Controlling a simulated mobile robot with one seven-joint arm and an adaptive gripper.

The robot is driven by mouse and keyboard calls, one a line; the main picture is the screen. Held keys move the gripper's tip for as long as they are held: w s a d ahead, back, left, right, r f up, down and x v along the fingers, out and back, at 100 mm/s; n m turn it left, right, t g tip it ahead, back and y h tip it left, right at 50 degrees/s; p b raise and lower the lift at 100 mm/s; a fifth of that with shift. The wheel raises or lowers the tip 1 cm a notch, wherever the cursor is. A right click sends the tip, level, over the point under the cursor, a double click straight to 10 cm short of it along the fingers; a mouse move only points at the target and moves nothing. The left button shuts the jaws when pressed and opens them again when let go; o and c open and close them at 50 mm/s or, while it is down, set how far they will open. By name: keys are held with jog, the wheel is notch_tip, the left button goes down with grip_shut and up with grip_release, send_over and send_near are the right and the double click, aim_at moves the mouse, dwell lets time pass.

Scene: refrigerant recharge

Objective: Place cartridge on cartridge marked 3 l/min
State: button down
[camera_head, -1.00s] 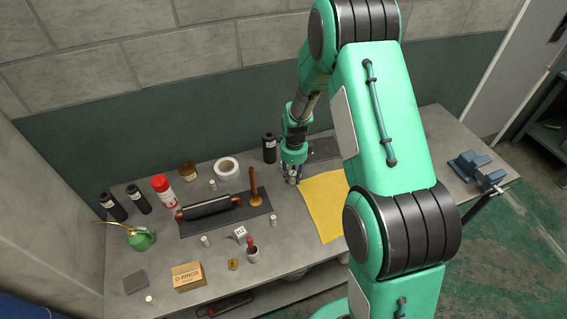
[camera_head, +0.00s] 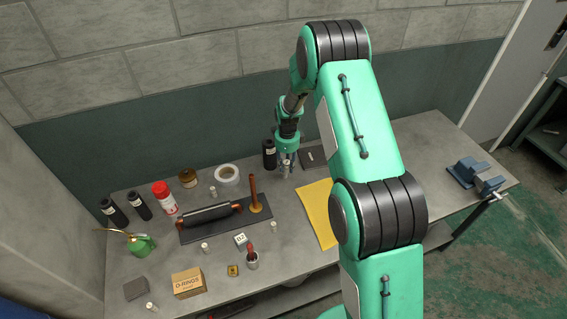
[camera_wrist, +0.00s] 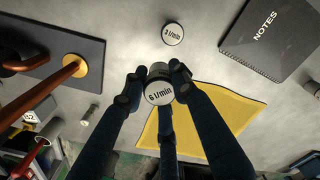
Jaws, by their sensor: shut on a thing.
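My gripper (camera_wrist: 158,82) is shut on a cartridge marked "6 l/min" (camera_wrist: 159,93), with its fingers around the sides and the labelled end facing the wrist camera. The cartridge marked "3 l/min" (camera_wrist: 173,33) stands on the grey bench, label up, apart from the held one and above it in the wrist view. In the head view my gripper (camera_head: 286,165) is over the back of the bench, beside a black cylinder. I cannot make out the 3 l/min cartridge there, and the height of the held one is hard to tell.
A black notebook (camera_wrist: 270,38) lies right of the 3 l/min cartridge. A yellow cloth (camera_wrist: 235,105) lies below it. An upright copper tube (camera_head: 254,192) stands on a dark mat (camera_head: 190,236). The black cylinder (camera_head: 269,153) and a tape roll (camera_head: 227,173) are left of my gripper.

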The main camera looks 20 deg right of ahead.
aim_at(284, 163)
jog(key=shift+w+d+f, duration=0.15)
jog(key=shift+w+d, duration=0.05)
jog(key=shift+w, duration=1.1)
jog(key=shift+w+d+f, duration=0.1)
jog(key=shift+w+d, duration=0.05)
jog(key=shift+w, duration=1.1)
jog(key=shift+f+p, duration=0.1)
jog(key=shift+p, duration=0.2)
jog(key=shift+f, duration=1.65)
jog(key=shift+f, duration=0.15)
jog(key=c, duration=1.4)
grip_release()
